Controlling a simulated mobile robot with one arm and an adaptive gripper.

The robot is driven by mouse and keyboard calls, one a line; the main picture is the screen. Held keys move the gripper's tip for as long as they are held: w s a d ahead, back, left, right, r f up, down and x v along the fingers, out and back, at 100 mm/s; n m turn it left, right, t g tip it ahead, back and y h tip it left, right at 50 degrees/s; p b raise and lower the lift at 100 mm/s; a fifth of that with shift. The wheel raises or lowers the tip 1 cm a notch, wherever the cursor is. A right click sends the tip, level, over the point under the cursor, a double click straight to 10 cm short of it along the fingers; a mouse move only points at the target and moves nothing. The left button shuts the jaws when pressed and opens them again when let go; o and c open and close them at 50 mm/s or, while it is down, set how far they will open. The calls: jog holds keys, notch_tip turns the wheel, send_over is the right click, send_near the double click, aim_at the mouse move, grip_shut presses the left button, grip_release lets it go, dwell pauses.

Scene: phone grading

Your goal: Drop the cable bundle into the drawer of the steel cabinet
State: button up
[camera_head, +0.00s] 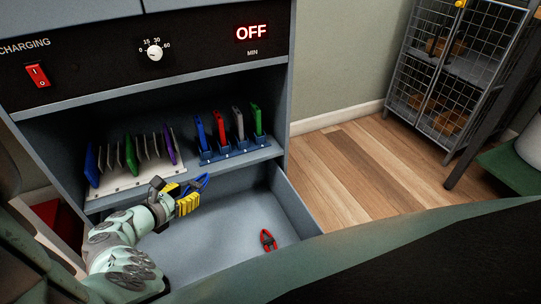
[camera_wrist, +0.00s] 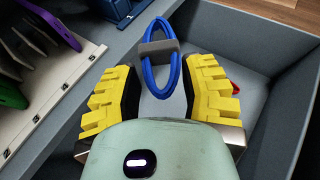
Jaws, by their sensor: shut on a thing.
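The cable bundle (camera_wrist: 149,75) is a blue loop with a grey band around its middle. In the wrist view it lies between the yellow finger pads of my gripper (camera_wrist: 160,95), which is shut on it. In the head view the blue loop (camera_head: 197,184) shows at the tip of my gripper (camera_head: 188,196). The steel cabinet (camera_head: 222,100) is grey-blue with a dark control panel. Its drawer (camera_head: 213,237) is pulled open below the shelf. My gripper is above the left part of the drawer, near the shelf's front edge.
Red-handled pliers (camera_head: 268,240) lie in the drawer's right part. The shelf above holds a white rack (camera_head: 133,178) and a blue rack (camera_head: 236,152) with several coloured phones upright. A wire-mesh cabinet (camera_head: 449,65) stands at the back right. The drawer floor around the pliers is clear.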

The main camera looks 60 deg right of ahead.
notch_tip(320, 180, down, 5)
jog(key=b, duration=0.5)
jog(key=shift+s+d, duration=0.1)
jog(key=shift+r, duration=0.1)
jog(key=o, duration=1.1)
jog(key=shift+o, duration=0.2)
jog(key=v, duration=1.2)
